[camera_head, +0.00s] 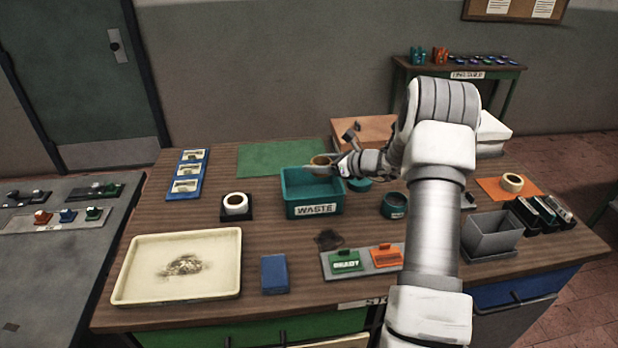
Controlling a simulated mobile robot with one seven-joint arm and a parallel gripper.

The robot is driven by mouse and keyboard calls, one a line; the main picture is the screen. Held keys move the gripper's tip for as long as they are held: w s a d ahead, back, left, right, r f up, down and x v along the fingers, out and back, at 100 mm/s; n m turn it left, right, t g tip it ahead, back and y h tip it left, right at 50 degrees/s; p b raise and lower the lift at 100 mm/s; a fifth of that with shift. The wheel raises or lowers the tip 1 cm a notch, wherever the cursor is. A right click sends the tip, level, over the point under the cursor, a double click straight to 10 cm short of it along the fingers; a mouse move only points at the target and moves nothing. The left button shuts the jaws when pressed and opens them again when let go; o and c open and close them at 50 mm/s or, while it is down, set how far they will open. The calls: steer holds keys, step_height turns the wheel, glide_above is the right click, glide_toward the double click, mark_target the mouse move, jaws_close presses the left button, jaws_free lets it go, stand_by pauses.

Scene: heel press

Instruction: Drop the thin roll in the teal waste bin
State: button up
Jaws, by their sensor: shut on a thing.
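The teal waste bin (298,211) stands near the middle of the table with a white WASTE label on its front. My gripper (322,168) is over the bin's right back part, coming in from the right. It is shut on a small tan roll (320,160), which looks like the thin roll. The roll shows above the bin's rim in the picture; its exact height over the bin is hard to tell. The gripper's fingers partly hide it.
A white roll (235,202) sits on a black stand left of the bin. Another roll (512,182) lies on an orange mat at right. A cream tray (125,290) fills the front left. A green mat (265,158) lies behind the bin. A grey container (490,238) stands front right.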

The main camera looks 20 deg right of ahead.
steer(key=shift+w+a+f+p, duration=0.1)
steer(key=shift+w+a+f, duration=0.25)
steer(key=shift+f, duration=0.6)
steer(key=shift+w+a+f+p, duration=0.15)
steer(key=shift+w+a+f, duration=0.2)
steer(key=shift+f, duration=0.65)
steer(key=shift+w+a+f+p, duration=0.1)
steer(key=shift+w+a+f, duration=0.25)
steer(key=shift+f, duration=0.6)
steer(key=shift+s, duration=0.1)
steer(key=shift+s+a+f+b, duration=0.1)
steer(key=shift+s+f+b, duration=0.1)
steer(key=shift+f+b, duration=0.55)
steer(key=o, duration=1.3)
steer(key=shift+f, duration=0.15)
steer(key=shift+r+p, duration=0.6)
steer(key=shift+p, duration=0.15)
steer(key=v, duration=0.8)
steer(key=b+v, duration=0.1)
steer(key=v, duration=0.3)
steer(key=shift+w+r, duration=0.15)
steer(key=shift+r, duration=0.15)
